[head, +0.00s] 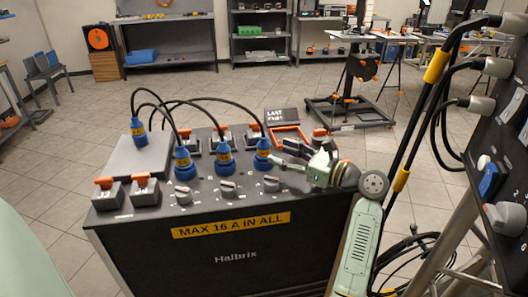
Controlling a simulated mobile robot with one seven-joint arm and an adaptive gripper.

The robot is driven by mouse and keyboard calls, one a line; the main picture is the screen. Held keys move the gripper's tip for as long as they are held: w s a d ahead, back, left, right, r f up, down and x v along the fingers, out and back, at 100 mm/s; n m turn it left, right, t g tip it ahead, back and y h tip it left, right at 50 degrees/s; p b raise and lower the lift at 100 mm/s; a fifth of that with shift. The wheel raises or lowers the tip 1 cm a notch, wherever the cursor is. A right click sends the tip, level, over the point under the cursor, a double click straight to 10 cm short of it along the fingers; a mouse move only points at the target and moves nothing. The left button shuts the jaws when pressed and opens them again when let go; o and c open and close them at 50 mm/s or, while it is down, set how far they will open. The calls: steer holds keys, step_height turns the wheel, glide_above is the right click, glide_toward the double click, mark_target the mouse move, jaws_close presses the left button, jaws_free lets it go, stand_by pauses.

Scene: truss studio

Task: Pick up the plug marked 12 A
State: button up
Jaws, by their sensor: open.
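Several blue plugs with yellow labels and black cables are on the black Halbrix power box. One plug (138,132) stands on the grey plate at the left. Three more, a left plug (182,160), a middle plug (223,153) and a right plug (262,152), stand upright in a row at sockets on the box top. The label figures are too small to read, so I cannot tell which is marked 12 A. My gripper (279,154) is open, reaching in from the right, its fingers close beside the right plug. I cannot tell if they touch it.
The box (215,255) bears a "MAX 16 A IN ALL" label (231,225). Orange switches (104,183) and grey knobs (228,188) stand near the plugs. Cables arch over the back. A dark panel with grey plugs (482,104) and hanging cables stands at the right.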

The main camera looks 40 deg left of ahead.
mark_target(269, 148)
steer(key=a, duration=0.2)
steer(key=a+p, duration=0.1)
steer(key=a, duration=0.3)
steer(key=shift+s+a+r, duration=0.2)
steer(key=shift+s, duration=0.2)
steer(key=shift+c, duration=0.6)
jaws_close()
